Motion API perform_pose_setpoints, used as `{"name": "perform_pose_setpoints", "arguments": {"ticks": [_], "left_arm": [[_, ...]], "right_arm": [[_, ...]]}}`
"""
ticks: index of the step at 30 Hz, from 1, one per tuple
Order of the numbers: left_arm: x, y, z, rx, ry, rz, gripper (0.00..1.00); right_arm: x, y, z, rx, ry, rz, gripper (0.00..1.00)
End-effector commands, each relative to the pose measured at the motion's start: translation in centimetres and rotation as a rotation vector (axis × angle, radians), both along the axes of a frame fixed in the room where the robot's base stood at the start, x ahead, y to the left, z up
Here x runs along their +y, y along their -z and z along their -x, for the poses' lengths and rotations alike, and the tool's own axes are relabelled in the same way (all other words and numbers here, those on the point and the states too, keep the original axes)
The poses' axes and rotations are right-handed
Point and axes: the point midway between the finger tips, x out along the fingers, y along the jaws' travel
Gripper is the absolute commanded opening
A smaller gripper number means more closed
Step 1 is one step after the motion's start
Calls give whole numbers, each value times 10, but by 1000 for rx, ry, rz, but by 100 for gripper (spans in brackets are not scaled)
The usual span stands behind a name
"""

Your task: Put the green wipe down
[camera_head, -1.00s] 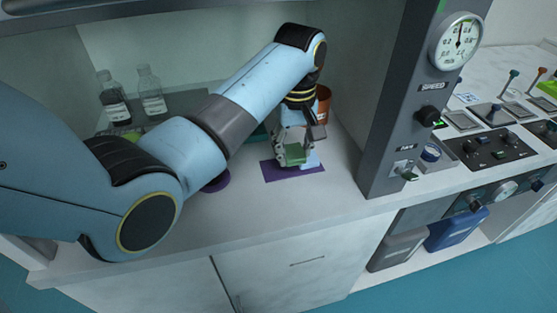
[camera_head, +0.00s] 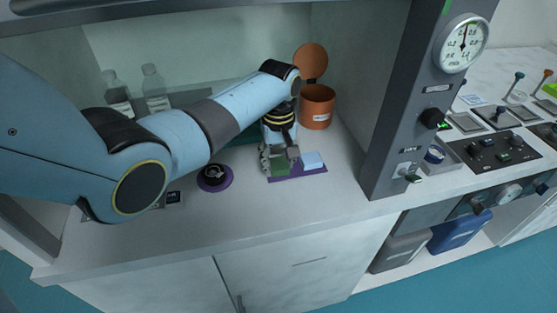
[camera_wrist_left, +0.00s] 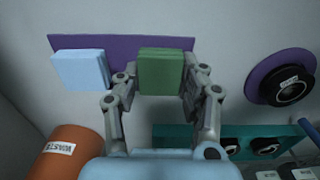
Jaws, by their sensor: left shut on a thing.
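The green wipe (camera_wrist_left: 161,70) is a thick square pad between the fingers of my left gripper (camera_wrist_left: 158,84). In the head view the left gripper (camera_head: 281,165) is low over the purple mat (camera_head: 312,172), with the green wipe (camera_head: 281,170) at its fingertips, at the mat's left end. A light blue wipe (camera_wrist_left: 80,71) lies on the purple mat (camera_wrist_left: 120,43) beside the green one; it also shows in the head view (camera_head: 313,160). I cannot tell whether the green wipe touches the mat. My right gripper is in neither view.
An orange waste bin (camera_head: 317,108) with its lid up stands behind the mat. A dark round item on a purple disc (camera_head: 214,178) stands to the left. Bottles (camera_head: 155,92) stand at the back left. The grey hood post (camera_head: 402,120) bounds the right side. The front counter is clear.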

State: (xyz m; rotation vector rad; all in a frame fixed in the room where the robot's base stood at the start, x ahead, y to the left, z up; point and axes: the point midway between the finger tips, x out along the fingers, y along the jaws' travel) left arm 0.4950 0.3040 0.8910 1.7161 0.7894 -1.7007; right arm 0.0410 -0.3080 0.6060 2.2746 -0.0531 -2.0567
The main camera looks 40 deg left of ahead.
Motion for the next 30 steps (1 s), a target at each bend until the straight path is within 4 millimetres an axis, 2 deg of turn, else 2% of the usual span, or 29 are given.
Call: {"name": "perform_pose_setpoints", "arguments": {"ticks": [1,6,14,17,20,30], "left_arm": [[0,2,0,1,0,1,42],[0,1,0,0,0,0,64],[0,0,0,0,0,0,64],[0,-7,-1,-3,0,0,64],[0,-22,-1,-4,0,0,64],[0,-96,0,-4,0,0,64]], "right_arm": [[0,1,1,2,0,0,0],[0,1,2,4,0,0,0],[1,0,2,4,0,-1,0],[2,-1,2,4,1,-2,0],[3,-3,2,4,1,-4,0],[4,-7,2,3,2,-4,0]]}}
